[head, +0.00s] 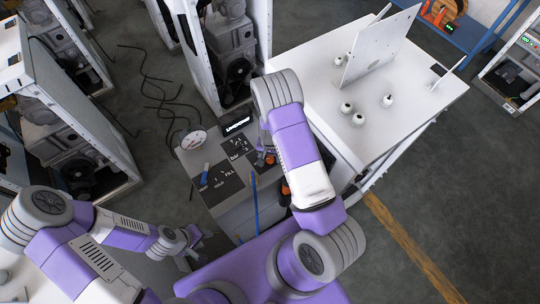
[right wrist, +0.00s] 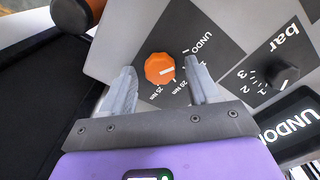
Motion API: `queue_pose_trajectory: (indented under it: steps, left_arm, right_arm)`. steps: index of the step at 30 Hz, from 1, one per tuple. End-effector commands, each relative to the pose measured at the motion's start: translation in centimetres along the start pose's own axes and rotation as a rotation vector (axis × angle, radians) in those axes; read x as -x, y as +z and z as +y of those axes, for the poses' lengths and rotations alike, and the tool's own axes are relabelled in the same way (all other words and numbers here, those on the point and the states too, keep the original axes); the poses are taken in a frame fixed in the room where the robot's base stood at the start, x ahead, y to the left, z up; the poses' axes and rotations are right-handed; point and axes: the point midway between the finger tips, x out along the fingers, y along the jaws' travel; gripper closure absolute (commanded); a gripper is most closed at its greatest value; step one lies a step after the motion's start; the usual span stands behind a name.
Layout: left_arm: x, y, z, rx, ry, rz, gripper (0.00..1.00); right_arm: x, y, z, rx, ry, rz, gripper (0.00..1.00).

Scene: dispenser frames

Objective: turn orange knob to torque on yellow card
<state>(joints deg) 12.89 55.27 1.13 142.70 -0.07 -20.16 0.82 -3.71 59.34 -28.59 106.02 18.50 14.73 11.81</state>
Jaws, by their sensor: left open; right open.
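The orange knob (right wrist: 160,68) sits on a black dial plate in the right wrist view, its white mark toward the right of the picture. The plate (right wrist: 180,30) carries "UNDO", "20 Nm" and "25 Nm" labels. My right gripper (right wrist: 162,72) is open, one finger on each side of the knob; I cannot tell whether they touch it. In the head view my right arm largely hides that gripper and the knob. My left gripper (head: 190,246) is at the lower left, away from the panel. I see no yellow card in either view.
A black knob (right wrist: 286,74) on a "bar" scale and an "UNDO" sign (right wrist: 292,125) are beside the dial. In the head view, the grey cabinet (head: 228,212) carries a round gauge (head: 194,140). A white table (head: 420,95) with several small white objects stands right.

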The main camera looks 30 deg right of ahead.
Motion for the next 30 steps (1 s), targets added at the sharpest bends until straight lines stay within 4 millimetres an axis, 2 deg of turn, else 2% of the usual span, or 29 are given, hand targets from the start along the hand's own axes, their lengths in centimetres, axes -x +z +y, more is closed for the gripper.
queue_pose_trajectory:
  steps: [5,16,23,30]
  left_arm:
    - [0.01,0.0,0.01,0.0,0.0,0.0,0.57]
    - [0.01,-0.01,0.01,0.0,0.0,0.0,0.57]
    - [-0.05,-0.01,-0.02,0.0,0.0,0.0,0.57]
    - [-0.39,-0.03,-0.14,0.0,0.0,0.0,0.57]
  right_arm:
    - [0.01,-0.01,-0.02,0.0,-0.001,0.001,0.4]
    - [0.05,-0.01,-0.03,0.0,-0.001,0.001,0.95]
    - [0.05,-0.01,-0.05,-0.017,-0.001,0.0,0.96]
    - [0.03,-0.01,-0.06,-0.119,-0.001,0.001,0.96]
